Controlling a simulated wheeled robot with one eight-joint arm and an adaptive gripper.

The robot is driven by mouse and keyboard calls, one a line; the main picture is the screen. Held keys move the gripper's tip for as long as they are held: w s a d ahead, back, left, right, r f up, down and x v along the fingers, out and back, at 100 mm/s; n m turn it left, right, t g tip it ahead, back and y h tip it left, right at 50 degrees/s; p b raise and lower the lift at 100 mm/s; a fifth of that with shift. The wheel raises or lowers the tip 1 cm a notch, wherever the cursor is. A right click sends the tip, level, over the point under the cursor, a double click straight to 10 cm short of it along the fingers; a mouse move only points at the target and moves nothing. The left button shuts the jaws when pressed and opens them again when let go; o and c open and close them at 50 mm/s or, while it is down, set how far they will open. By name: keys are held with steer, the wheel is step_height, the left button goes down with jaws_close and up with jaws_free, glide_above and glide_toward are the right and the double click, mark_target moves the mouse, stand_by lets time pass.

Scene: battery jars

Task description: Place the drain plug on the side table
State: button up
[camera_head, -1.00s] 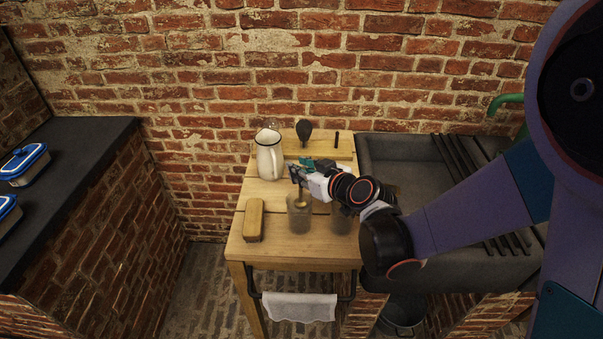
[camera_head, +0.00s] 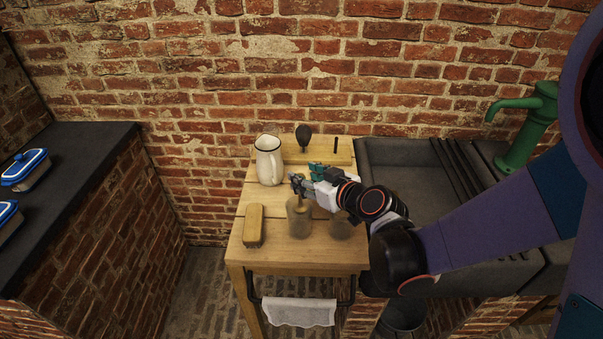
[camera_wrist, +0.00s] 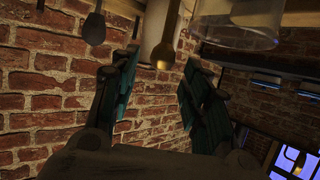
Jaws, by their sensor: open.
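I cannot pick out a drain plug for certain in either view. The wooden side table (camera_head: 238,258) stands against the brick wall. My gripper (camera_head: 294,184) is above its middle, by the top of a glass jar (camera_head: 299,222). In the wrist view my gripper (camera_wrist: 157,95) has its two teal fingers spread, with nothing held between them. A brass-coloured, spoon-like piece (camera_wrist: 164,52) shows beyond the fingers; I cannot tell its exact distance. A clear jar (camera_wrist: 245,38) shows at the upper right there.
A white jug (camera_head: 269,162), a wooden brush (camera_head: 252,226), a second jar (camera_head: 340,228) and a dark rounded tool (camera_head: 303,134) stand on the table. The grey sink (camera_head: 415,175) and green pump (camera_head: 530,125) are right. The table's front left corner is clear.

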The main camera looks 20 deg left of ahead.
steer(key=p+v, duration=0.2)
steer(key=v, duration=0.7)
stand_by(1.3)
